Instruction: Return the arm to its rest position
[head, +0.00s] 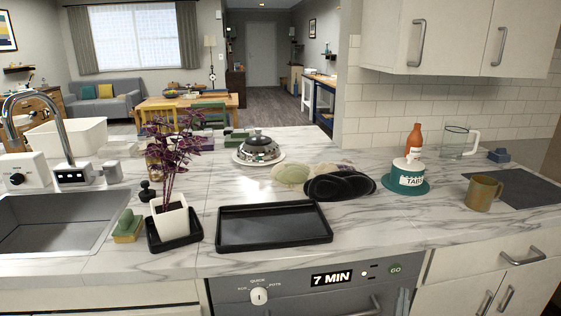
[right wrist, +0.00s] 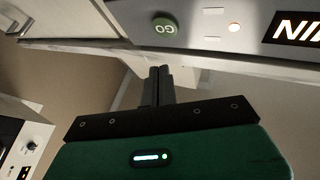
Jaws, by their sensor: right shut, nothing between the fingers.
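My right gripper (right wrist: 159,73) shows in the right wrist view. Its two dark fingers are together and nothing is between them. It is in front of and below the appliance panel (right wrist: 200,18), which appears upside down with its green GO button (right wrist: 165,24). I see no contact between the fingers and the panel. In the head view I cannot clearly make out either gripper. My left gripper is in neither view.
The marble counter (head: 350,225) holds a black tray (head: 272,226), a potted purple plant (head: 170,215), dark oval pads (head: 340,186) and a mug (head: 483,193). The appliance front (head: 240,293) reads 7 MIN. Cabinet handles (head: 523,256) stick out at right. A sink (head: 45,225) is at left.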

